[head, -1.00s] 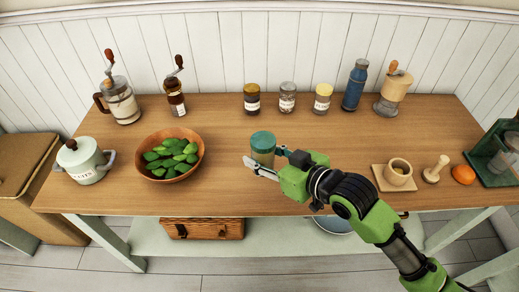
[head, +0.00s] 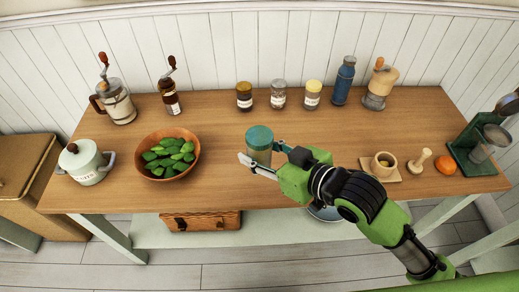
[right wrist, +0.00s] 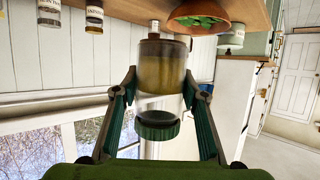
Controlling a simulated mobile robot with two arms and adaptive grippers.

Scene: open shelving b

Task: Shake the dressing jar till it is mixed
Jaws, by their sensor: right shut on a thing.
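The dressing jar (head: 259,151) has a green lid and clear walls. My right gripper (head: 260,160) is shut around its sides, and the jar is upright in the head view, over the front middle of the table. In the right wrist view, which is upside down, the jar (right wrist: 161,72) sits between the two fingers (right wrist: 157,110). A darker band shows at its base, with yellowish liquid beside it and clear space towards the lid. I cannot tell how far the base is above the table. My left gripper is not in view.
A bowl of green leaves (head: 167,173) stands left of the jar on the wooden table (head: 215,195). Several jars, a blue bottle (head: 344,80) and grinders line the back.

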